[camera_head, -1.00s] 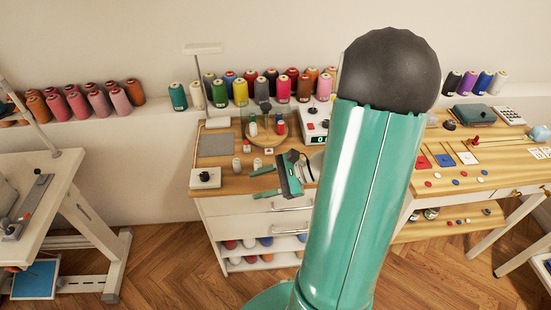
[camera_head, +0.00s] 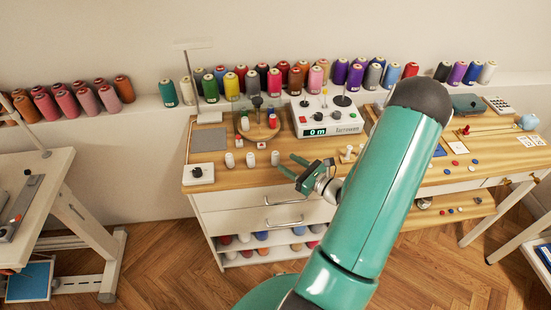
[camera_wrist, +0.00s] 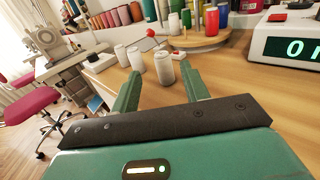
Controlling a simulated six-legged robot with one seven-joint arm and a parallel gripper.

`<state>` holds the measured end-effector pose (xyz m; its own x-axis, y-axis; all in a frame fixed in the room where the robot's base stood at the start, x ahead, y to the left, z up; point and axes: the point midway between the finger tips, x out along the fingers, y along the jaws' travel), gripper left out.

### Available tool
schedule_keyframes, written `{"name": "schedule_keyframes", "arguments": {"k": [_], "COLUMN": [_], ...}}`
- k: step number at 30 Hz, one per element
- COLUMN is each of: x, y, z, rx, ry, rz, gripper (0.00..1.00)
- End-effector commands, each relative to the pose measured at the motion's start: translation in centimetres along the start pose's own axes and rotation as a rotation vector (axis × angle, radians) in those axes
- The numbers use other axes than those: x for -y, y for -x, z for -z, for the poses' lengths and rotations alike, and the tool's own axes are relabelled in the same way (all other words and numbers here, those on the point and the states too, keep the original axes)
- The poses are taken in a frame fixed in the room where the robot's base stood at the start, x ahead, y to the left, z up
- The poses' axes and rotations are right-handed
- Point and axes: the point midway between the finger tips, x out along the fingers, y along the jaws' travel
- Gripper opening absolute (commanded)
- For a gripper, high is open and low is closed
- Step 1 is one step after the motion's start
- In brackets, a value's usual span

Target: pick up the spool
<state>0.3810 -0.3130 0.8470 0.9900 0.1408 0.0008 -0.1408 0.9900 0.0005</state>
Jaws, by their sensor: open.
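Three small white spools stand upright in a row near the front of the wooden worktable: a left one (camera_head: 230,160), a middle one (camera_head: 250,160) and a right one (camera_head: 275,158). Which of them the task means cannot be told. My gripper (camera_head: 288,165) is open and empty, just right of the right spool, with its fingers toward it. In the wrist view my gripper (camera_wrist: 160,80) has the nearest white spool (camera_wrist: 164,69) ahead of and between its fingertips, apparently beyond them. The other two spools (camera_wrist: 135,58) (camera_wrist: 120,55) stand to its left.
A round wooden tray (camera_head: 270,136) with coloured spools stands behind. A white winder box with a green display (camera_head: 317,131) is behind right. A small knob box (camera_head: 198,180) sits at the left front corner. Thread cones (camera_head: 232,86) line the ledge.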

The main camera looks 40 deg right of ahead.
Motion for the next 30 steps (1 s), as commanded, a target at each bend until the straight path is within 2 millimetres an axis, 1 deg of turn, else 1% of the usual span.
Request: {"name": "schedule_keyframes", "arguments": {"k": [1, 3, 8, 11, 15, 18, 25, 29, 30], "x": [0.0, 0.0, 0.0, 0.1, 0.3, 0.3, 0.3, 0.3, 0.3], "y": [-0.8, -1.4, -2.3, -3.5, -5.8, -6.8, -7.0, -7.0, -7.0], "z": [0.0, 0.0, 0.0, 0.0, 0.0, 0.0, 0.0, 0.0, 0.0], "rx": [-0.001, 0.000, -0.001, 0.000, 0.000, 0.000, -0.001, -0.001, -0.001], "ry": [0.000, 0.000, 0.000, 0.001, 0.001, 0.000, 0.001, 0.001, 0.001], "rz": [-0.002, -0.001, -0.001, -0.002, -0.004, -0.001, 0.000, 0.000, 0.000], "gripper": [0.45, 0.45, 0.45, 0.45, 0.45, 0.45, 0.45, 0.20, 0.12]}}
